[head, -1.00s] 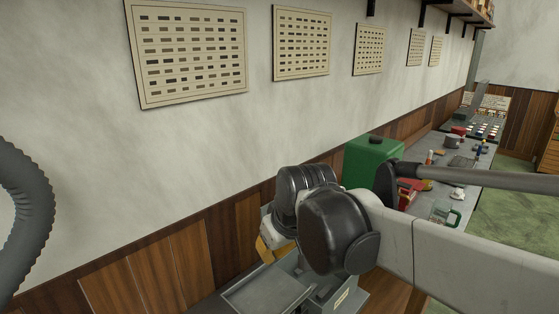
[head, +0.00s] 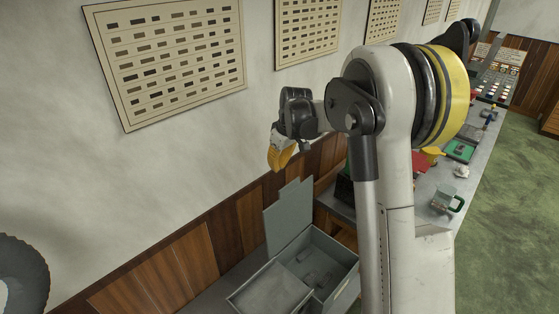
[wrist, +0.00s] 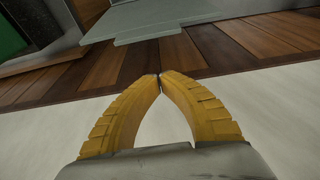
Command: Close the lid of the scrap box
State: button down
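The scrap box (head: 345,269) is a grey open-topped metal box on the bench in the lower middle of the head view. Its grey lid (head: 288,217) stands raised at the back, near the wall, with a stepped upper edge. A grey panel with the same colour also shows at the top of the wrist view (wrist: 190,18), likely the lid. My gripper (head: 276,168) has yellow fingers and is in the air above the lid, apart from it. In the wrist view its fingertips (wrist: 160,77) meet with nothing between them.
A shallow grey tray (head: 268,290) sits left of the box's open part. The wood-panelled wall (head: 185,262) is close behind. My arm hides part of the bench.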

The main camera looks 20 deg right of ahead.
notch_tip(320, 180, down, 6)
jog(key=s+d, duration=0.1)
jog(key=s, duration=0.1)
jog(key=shift+p, duration=0.35)
jog(key=shift+r, duration=0.1)
jog(key=shift+s, duration=0.1)
